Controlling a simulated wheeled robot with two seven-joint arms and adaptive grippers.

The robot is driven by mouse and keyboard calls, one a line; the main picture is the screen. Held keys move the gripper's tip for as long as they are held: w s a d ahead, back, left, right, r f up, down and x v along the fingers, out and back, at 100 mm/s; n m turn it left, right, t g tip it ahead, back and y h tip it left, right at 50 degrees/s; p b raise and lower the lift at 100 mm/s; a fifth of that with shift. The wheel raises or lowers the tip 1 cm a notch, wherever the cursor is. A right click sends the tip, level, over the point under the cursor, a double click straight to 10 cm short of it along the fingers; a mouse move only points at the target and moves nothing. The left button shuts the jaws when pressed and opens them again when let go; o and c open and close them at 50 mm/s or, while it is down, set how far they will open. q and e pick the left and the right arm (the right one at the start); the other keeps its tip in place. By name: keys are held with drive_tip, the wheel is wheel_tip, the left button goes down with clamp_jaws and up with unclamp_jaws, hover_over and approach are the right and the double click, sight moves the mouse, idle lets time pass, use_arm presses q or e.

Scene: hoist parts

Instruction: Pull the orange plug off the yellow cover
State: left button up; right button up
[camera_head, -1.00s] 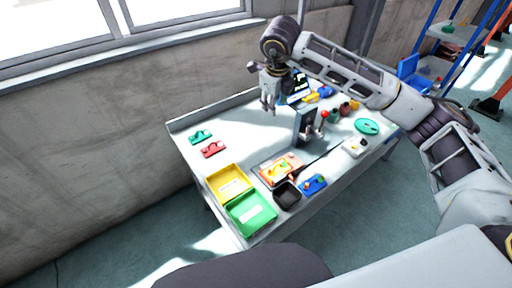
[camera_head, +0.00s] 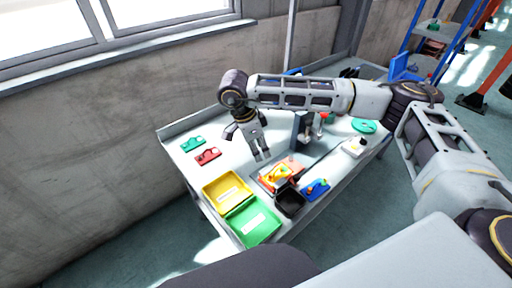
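The yellow cover (camera_head: 275,174) lies on an orange-red plate (camera_head: 295,163) near the middle of the table. A small orange piece on the cover looks like the plug (camera_head: 284,171), though it is too small to make out clearly. My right gripper (camera_head: 261,157) points down just behind and left of the cover, above the table and apart from it. Its two fingers show a narrow gap with nothing between them. My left gripper is out of view.
A yellow bin (camera_head: 209,192) and a green bin (camera_head: 254,224) stand at front left. A black tray (camera_head: 290,201) and a blue part (camera_head: 317,189) sit in front of the plate. A dark upright stand (camera_head: 301,130) is behind. The table's left side holds green and red parts.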

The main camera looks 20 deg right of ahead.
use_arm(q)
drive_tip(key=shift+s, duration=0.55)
use_arm(e)
drive_tip(key=shift+s+n, duration=0.2)
drive_tip(key=shift+n, duration=1.7)
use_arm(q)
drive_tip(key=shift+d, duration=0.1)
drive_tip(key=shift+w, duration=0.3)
use_arm(e)
drive_tip(key=p, duration=0.1)
approach(270, 174)
drive_tip(key=x, duration=0.6)
drive_tip(key=shift+d+f, duration=0.1)
drive_tip(key=shift+f, duration=0.1)
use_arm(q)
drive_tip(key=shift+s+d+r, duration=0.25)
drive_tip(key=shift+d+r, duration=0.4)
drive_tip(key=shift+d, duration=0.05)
use_arm(e)
drive_tip(key=shift+x, duration=1.3)
clamp_jaws()
